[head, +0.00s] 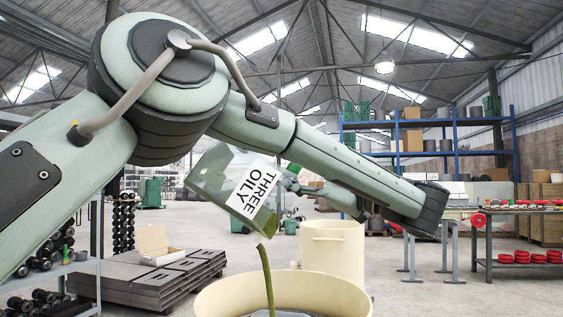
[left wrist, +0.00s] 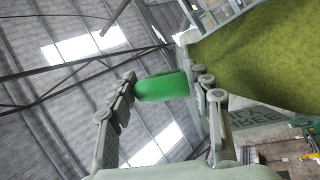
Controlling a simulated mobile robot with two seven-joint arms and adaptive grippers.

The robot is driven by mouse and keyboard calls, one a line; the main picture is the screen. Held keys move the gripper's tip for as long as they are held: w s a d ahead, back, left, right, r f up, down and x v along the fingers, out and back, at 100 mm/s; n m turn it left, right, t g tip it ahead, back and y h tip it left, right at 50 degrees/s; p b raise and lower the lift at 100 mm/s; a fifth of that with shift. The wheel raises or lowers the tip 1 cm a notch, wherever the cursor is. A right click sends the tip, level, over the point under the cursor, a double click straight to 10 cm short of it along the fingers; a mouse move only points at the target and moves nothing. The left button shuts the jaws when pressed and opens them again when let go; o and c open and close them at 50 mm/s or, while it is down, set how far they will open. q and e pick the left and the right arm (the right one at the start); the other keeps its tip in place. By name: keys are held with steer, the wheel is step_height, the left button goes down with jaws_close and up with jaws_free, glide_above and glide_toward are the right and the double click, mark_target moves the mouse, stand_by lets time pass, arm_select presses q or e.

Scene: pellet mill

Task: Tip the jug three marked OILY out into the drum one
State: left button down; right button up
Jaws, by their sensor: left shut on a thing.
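The clear jug (head: 212,172) with a white label reading THREE OILY is tipped steeply, its mouth low. Olive-green liquid collects in its lower part, and a stream (head: 268,280) falls from it into the near cream drum (head: 214,293). That drum's lower part is cut off and no number shows on it. My left gripper (head: 291,182) is shut on the jug's green handle, partly hidden behind the jug. In the left wrist view the fingers (left wrist: 163,80) lie either side of the green handle (left wrist: 160,90), beside olive liquid (left wrist: 265,60) in the jug. My right gripper is not in view.
A second cream drum (head: 333,248) stands just behind the near one. Flat dark stacked slabs (head: 150,275) with an open box (head: 157,245) lie left. A table with red parts (head: 515,257) and blue shelving (head: 455,130) stand right. Open floor lies between.

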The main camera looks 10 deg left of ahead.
arm_select(q)
steer(key=shift+s+d+f+m+t+y, duration=0.1)
steer(key=shift+d+f+m+t+y, duration=0.1)
steer(key=shift+d+m+t+y, duration=0.3)
steer(key=shift+s+d+f+t+b, duration=0.1)
steer(key=shift+d+t+b, duration=0.1)
steer(key=shift+d, duration=0.2)
steer(key=shift+d+f+t+b, duration=0.1)
steer(key=shift+d+b, duration=0.1)
steer(key=shift+d, duration=0.2)
steer(key=shift+d+f+m+y, duration=0.1)
steer(key=shift+d+m+y, duration=0.25)
steer(key=shift+y, duration=0.15)
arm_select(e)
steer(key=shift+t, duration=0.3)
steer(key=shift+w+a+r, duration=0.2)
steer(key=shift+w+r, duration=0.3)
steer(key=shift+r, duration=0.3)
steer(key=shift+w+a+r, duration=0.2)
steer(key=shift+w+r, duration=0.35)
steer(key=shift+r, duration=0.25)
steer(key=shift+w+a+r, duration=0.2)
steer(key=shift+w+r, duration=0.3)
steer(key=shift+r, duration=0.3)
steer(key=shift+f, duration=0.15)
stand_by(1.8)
